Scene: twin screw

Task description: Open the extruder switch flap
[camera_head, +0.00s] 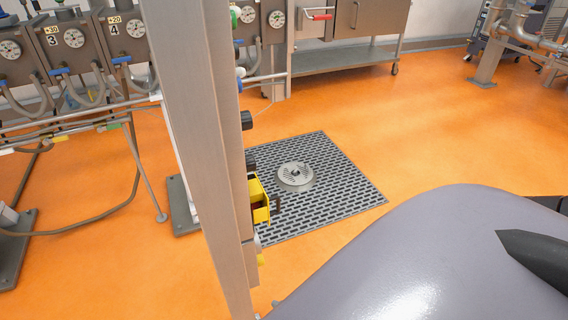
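A small yellow switch box (259,201) is mounted on the right side of a tall metal post, seen at an angle. Part of its inside looks dark with a bit of red. I cannot tell which part is the flap or how far it stands open. The post hides the box's left side. Neither of my grippers can be made out in the head view.
The tall metal post (195,130) crosses the view. A smooth grey curved surface (430,260) fills the lower right, with dark pointed parts beside it. A floor grate (335,185) with a round metal drain cover (295,177) lies behind. Orange floor around it is clear.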

